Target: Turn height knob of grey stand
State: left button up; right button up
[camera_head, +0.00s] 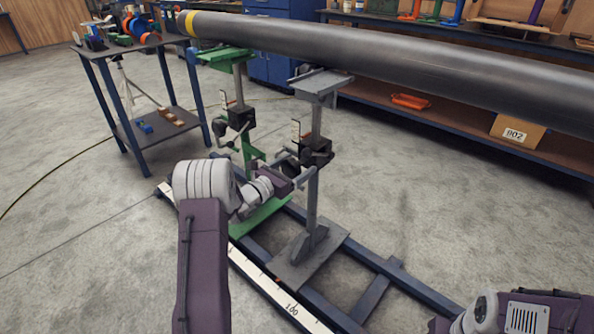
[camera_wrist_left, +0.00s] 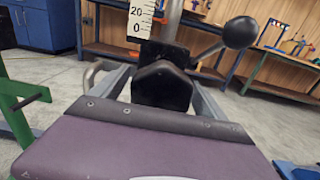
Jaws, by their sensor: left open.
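The grey stand (camera_head: 314,130) is an upright post on a flat foot, with a saddle under the pipe. Its black clamp block (camera_head: 318,146) sits partway up the post, with a small scale beside it. In the left wrist view a black faceted knob (camera_wrist_left: 162,86) faces me, below the white scale (camera_wrist_left: 141,18). A lever with a black ball end (camera_wrist_left: 240,33) sticks out to the upper right. My left gripper (camera_head: 301,166) is open, its grey fingers on either side of the knob; I cannot tell whether they touch it. My right gripper is out of view.
The long dark pipe (camera_head: 390,55) lies across the grey stand and the green stand (camera_head: 240,120) behind it. Blue rails (camera_head: 362,258) run under both stands. A blue table (camera_head: 130,50) stands at the left; a workbench (camera_head: 470,130) is behind. Open floor lies to the right.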

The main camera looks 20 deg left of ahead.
pick_arm(q)
jog(key=shift+w, duration=0.15)
jog(key=c, duration=1.4)
jog(key=shift+o, duration=0.2)
jog(key=m+b, duration=0.4)
jog(key=shift+f, duration=0.2)
jog(key=m+b, duration=0.2)
jog(key=shift+b, duration=0.35)
jog(key=shift+r+m+b, duration=0.2)
jog(key=shift+m+b, duration=0.6)
jog(key=shift+m, duration=0.2)
jog(key=o, duration=1.4)
jog(key=shift+c, duration=0.2)
